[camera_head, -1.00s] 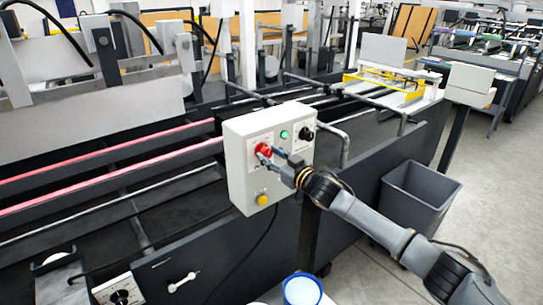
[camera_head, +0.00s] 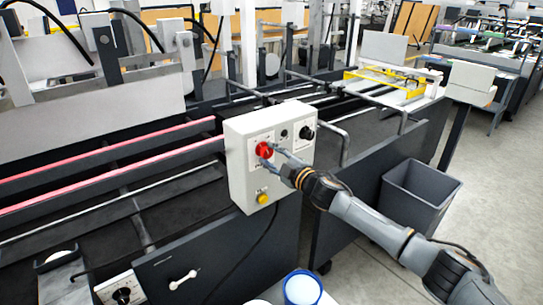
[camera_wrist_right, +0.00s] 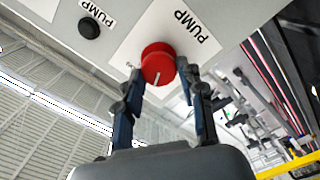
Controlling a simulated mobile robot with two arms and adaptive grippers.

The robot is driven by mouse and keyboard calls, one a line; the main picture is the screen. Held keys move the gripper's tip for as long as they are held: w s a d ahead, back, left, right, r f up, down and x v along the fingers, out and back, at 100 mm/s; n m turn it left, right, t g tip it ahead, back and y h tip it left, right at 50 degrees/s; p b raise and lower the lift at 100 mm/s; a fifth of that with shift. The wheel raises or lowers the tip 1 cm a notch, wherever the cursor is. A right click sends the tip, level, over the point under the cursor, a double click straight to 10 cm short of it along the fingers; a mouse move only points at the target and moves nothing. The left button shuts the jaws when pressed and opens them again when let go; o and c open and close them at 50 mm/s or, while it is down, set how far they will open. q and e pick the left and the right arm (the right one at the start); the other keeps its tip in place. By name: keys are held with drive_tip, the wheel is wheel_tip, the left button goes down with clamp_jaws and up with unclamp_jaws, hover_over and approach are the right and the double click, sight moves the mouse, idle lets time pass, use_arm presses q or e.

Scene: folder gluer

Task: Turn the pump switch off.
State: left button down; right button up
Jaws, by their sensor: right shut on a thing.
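The pump switch is a red round knob (camera_head: 264,149) on the front of a white control box (camera_head: 238,180). In the right wrist view the red knob (camera_wrist_right: 157,62) sits on a white plate marked PUMP and has a pale line on its face. My right gripper (camera_head: 271,157) is shut on the knob, with one finger on each side of it (camera_wrist_right: 162,80). The pump lamp (camera_head: 284,134) beside the knob is dark; it also shows dark in the wrist view (camera_wrist_right: 89,28). My left gripper is not in view.
A black knob (camera_head: 307,133) and a yellow button (camera_head: 263,198) share the box. A second black knob (camera_head: 122,295) is at the lower left. A grey bin (camera_head: 420,195) stands on the floor at right, near my right arm. A blue-rimmed white container (camera_head: 302,289) is below.

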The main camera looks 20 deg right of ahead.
drive_tip(key=shift+n, duration=1.1)
drive_tip(key=o, duration=1.1)
drive_tip(key=shift+o, duration=0.2)
drive_tip(key=v, duration=1.2)
